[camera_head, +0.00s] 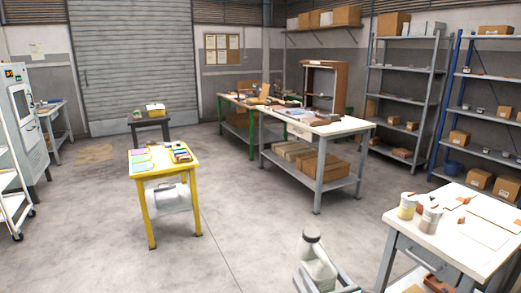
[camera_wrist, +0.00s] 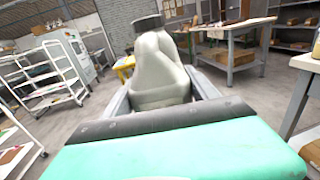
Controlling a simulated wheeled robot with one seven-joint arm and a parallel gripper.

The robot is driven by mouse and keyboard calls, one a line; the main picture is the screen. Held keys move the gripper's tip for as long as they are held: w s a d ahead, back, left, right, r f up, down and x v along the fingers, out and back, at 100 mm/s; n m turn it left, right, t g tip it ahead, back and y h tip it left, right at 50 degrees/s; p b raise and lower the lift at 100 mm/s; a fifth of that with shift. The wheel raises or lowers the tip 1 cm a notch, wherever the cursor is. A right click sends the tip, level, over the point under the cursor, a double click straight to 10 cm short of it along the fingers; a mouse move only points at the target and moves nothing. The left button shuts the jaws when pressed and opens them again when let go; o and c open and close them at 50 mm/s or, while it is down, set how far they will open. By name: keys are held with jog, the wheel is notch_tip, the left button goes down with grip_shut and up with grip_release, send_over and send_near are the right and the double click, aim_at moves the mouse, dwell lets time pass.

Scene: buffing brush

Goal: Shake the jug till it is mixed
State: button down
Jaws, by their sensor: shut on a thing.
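A pale grey-white jug (camera_head: 314,262) with a dark cap shows at the bottom of the head view, in front of a clear stretch of floor. In the wrist view the jug (camera_wrist: 162,72) stands cap-up between the two grey fingers. My gripper (camera_wrist: 163,93) is shut on the jug, with one finger against each side. In the head view my gripper (camera_head: 322,280) shows only in part at the bottom edge. The jug is held in the air, close to upright. Its contents cannot be seen.
A white-topped table (camera_head: 450,240) with jars and papers stands close on the right. A yellow table (camera_head: 165,165) stands ahead to the left, and a workbench (camera_head: 315,125) stands ahead. Shelves (camera_head: 405,90) line the back right. Open floor (camera_head: 240,235) lies between.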

notch_tip(320, 180, up, 3)
jog(key=p, duration=0.2)
jog(key=shift+p, duration=0.3)
jog(key=shift+f, duration=0.1)
jog(key=shift+f, duration=0.1)
